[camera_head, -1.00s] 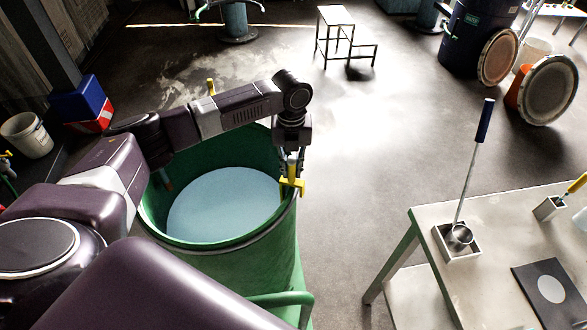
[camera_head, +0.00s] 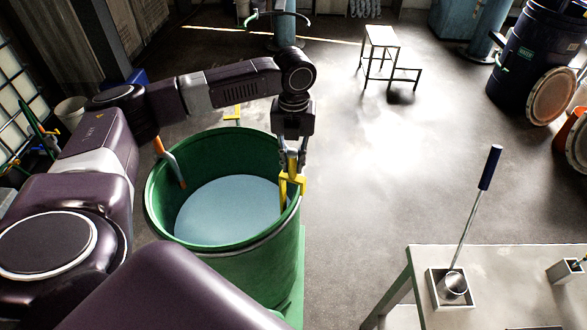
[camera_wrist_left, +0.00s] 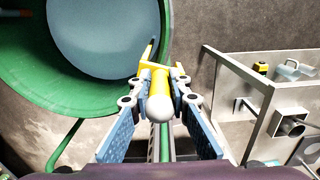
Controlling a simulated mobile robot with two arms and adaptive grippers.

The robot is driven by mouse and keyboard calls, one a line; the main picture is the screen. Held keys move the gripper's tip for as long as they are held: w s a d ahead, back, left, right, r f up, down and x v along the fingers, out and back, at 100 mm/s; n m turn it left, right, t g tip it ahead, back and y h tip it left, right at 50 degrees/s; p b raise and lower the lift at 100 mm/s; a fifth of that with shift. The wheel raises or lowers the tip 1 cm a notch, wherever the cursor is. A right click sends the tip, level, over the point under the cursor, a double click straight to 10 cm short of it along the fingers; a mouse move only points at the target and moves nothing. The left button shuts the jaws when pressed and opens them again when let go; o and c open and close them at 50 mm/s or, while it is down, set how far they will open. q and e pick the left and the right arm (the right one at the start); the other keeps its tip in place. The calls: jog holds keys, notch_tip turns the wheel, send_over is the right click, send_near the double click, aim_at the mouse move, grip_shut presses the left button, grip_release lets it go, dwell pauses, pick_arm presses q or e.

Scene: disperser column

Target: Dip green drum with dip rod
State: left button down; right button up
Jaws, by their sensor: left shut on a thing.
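The green drum (camera_head: 250,263) stands open at the lower middle of the head view, with pale blue liquid (camera_head: 230,208) inside. My left gripper (camera_head: 291,168) is over its right rim, shut on a yellow rod-like piece (camera_head: 285,181) that has a crosspiece at the rim and a part reaching down inside the wall. In the left wrist view this yellow piece (camera_wrist_left: 160,85) has a white rounded end between the jaws (camera_wrist_left: 161,100). I cannot tell whether its lower end touches the liquid. My right gripper is not in view.
A table (camera_head: 500,262) at the right holds a blue-handled ladle (camera_head: 490,168) in a square holder. Open floor lies beyond, with a step stool (camera_head: 382,40).

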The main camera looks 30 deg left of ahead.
pick_arm(q)
notch_tip(320, 180, up, 7)
jog(key=shift+w+d+f+p, duration=0.1)
jog(key=shift+f+p, duration=0.05)
jog(key=shift+p, duration=0.5)
notch_tip(320, 180, up, 9)
jog(key=p, duration=0.2)
notch_tip(320, 180, up, 19)
jog(key=p, duration=0.5)
send_over(294, 153)
jog(key=shift+r, duration=0.95)
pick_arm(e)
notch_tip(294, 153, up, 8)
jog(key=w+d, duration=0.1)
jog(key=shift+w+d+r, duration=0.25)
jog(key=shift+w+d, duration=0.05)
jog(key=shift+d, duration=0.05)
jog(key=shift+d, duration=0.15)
pick_arm(q)
jog(key=shift+f, duration=0.1)
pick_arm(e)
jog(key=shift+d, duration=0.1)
